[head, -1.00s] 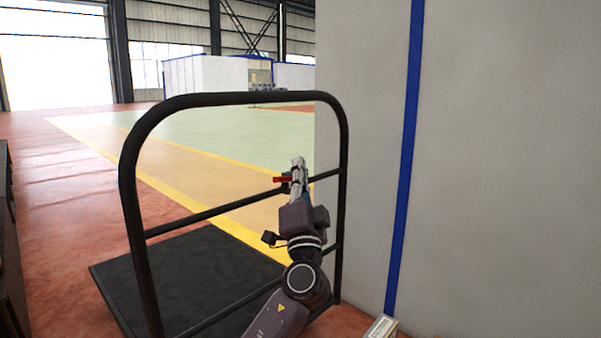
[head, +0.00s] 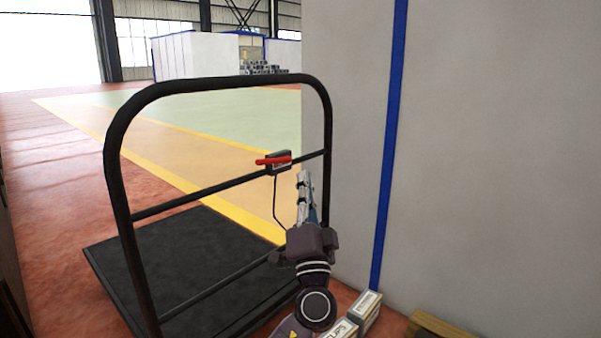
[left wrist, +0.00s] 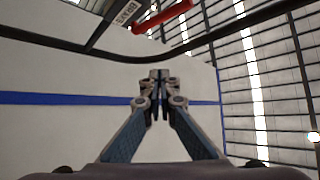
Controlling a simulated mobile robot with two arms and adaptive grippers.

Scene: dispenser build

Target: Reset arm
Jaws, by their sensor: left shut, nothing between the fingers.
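My left gripper (head: 303,178) points up in front of the cart's handle frame in the head view. In the left wrist view its fingers (left wrist: 158,76) are closed together with nothing between them. A grey box with a red lever (head: 273,160) is fixed to the cart's upper crossbar, just left of and apart from my gripper. The lever (left wrist: 163,16) also shows at the top of the left wrist view, beside the box with lettering. My right gripper is not in view.
The platform cart has a black tubular handle (head: 116,160) and a dark flat deck (head: 180,260). A light wall (head: 480,150) with a blue stripe stands close at the right. Small boxes (head: 368,303) and a wooden pallet (head: 432,328) lie at its foot. Open floor lies beyond the cart.

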